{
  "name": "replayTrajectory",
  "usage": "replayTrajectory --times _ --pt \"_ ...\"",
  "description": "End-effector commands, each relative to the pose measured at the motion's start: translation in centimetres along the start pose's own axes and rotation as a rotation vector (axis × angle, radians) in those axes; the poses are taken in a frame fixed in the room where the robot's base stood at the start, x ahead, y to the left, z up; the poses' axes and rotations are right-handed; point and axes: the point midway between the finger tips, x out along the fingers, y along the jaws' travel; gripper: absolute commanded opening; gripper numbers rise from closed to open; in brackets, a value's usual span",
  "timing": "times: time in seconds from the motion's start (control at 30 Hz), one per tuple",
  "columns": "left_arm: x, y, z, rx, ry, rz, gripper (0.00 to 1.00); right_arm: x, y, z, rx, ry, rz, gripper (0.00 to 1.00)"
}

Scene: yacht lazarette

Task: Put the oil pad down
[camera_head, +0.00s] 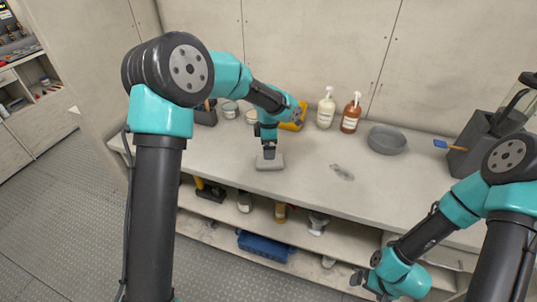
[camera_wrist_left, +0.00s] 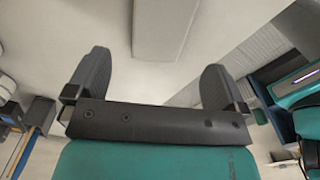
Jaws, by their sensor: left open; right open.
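The oil pad (camera_head: 270,164) is a pale grey rounded block that looks to lie flat on the bench top near its front edge. My left gripper (camera_head: 269,153) is right above the pad in the head view and hides part of it. In the left wrist view my left gripper (camera_wrist_left: 157,68) is open with nothing between its fingers. The pad (camera_wrist_left: 165,28) shows there ahead of the fingertips, apart from them. My right gripper (camera_head: 358,282) is open and low in front of the bench, away from the pad.
A dark smear (camera_head: 342,172) marks the bench (camera_head: 310,190) right of the pad. A blue crate (camera_head: 266,246) is below. The bench front around the smear is otherwise clear.

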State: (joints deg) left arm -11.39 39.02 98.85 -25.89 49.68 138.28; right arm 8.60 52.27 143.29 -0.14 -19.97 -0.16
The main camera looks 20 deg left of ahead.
Motion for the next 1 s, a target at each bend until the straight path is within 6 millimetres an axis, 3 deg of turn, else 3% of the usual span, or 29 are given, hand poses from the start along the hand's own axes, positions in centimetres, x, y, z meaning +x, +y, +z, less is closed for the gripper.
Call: replayTrajectory --times 0.1,0.33,1.0 --pt "-2.4 0.1 0.0 -0.001 -0.002 0.004 0.99 0.0 0.0 0.0 0.0 0.0 0.0 1.0" --pt "-5.0 0.0 0.0 0.0 -0.001 0.001 0.99 0.0 0.0 0.0 0.0 0.0 0.0 1.0" --pt "-5.3 0.0 0.0 0.0 0.0 0.0 0.99 0.0 0.0 0.0 0.0 0.0 0.0 1.0"
